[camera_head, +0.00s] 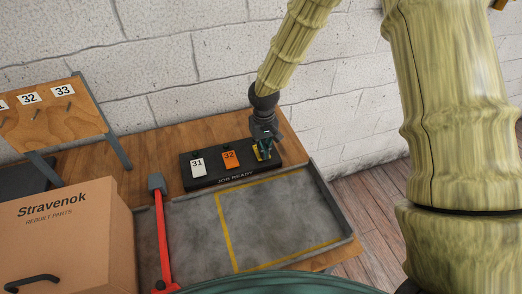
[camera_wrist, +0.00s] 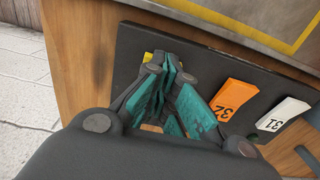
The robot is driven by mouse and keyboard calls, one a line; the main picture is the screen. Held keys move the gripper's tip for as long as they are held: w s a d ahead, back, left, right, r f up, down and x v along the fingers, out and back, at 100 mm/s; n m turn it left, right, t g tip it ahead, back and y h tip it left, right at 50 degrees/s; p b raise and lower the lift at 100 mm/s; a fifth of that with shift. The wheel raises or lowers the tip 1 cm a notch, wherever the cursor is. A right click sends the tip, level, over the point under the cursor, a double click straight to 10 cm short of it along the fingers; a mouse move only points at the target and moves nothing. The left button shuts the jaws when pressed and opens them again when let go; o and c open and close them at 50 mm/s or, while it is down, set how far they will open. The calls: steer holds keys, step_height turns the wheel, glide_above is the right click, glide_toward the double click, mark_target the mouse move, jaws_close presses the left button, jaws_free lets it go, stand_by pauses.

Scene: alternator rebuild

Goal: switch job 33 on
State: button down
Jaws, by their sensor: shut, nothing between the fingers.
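A black switch panel (camera_head: 215,180) marked JOB READY lies on the wooden bench. It carries a white rocker 31 (camera_head: 198,166), an orange rocker 32 (camera_head: 231,160) and a yellow rocker (camera_head: 256,154) at the right end. The yellow rocker's number is hidden by my gripper (camera_head: 265,152). In the wrist view, the orange rocker (camera_wrist: 232,99) and white rocker (camera_wrist: 283,114) show clear. There only a sliver of the yellow rocker (camera_wrist: 148,57) shows behind my teal fingers (camera_wrist: 172,75). My gripper is shut and empty, right over the yellow rocker; I cannot tell whether it touches.
A grey tray (camera_head: 192,226) with yellow lines lies in front of the panel. A red-handled tool (camera_head: 162,238) lies along the tray's left side. A Stravenok carton (camera_head: 70,240) and a wooden peg board (camera_head: 55,123) numbered 32 and 33 stand left.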

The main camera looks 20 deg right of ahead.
steer(key=shift+f, duration=0.25)
steer(key=shift+r, duration=0.15)
steer(key=shift+r+p, duration=2.5)
steer(key=shift+r, duration=0.9)
